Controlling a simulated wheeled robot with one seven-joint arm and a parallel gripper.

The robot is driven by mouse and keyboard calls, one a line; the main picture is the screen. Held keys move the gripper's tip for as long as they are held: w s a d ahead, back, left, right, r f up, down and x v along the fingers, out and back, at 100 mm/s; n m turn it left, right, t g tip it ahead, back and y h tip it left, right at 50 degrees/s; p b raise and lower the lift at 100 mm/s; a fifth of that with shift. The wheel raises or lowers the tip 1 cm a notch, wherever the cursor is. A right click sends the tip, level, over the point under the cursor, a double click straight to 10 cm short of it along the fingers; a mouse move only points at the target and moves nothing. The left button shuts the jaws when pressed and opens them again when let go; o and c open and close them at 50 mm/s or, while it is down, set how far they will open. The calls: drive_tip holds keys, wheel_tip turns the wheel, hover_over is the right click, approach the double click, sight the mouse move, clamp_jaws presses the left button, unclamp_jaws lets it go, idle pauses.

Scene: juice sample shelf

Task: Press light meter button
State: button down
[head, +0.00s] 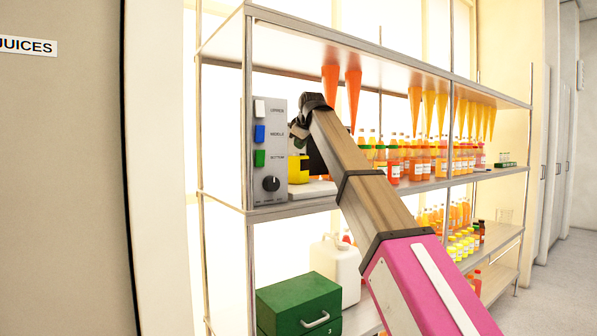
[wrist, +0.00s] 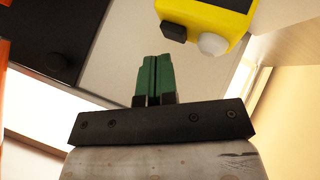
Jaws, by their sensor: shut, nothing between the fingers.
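The light meter is a yellow box (head: 298,170) on the middle shelf, just right of the grey control panel, partly hidden by my arm. In the wrist view its yellow body (wrist: 222,12) is at the top right, with a black block (wrist: 173,32) and a white dome (wrist: 212,44) on it. I cannot tell for certain which part is the button. My gripper (wrist: 154,57) has green fingers, shut together and empty. They point toward the meter's left side in the wrist view, apart from it in the picture. In the head view my gripper (head: 297,128) is mostly hidden by the wrist.
The grey panel (head: 270,150) with white, blue and green switches and a black knob stands close left. Orange cones (head: 353,98) hang from the upper shelf. Juice bottles (head: 394,165) stand to the right. A white jug (head: 336,268) and green drawers (head: 299,304) are below.

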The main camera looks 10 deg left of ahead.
drive_tip(key=shift+f, duration=0.35)
drive_tip(key=shift+f, duration=0.3)
idle(0.5)
drive_tip(key=shift+r, duration=0.75)
drive_tip(key=shift+r, duration=3)
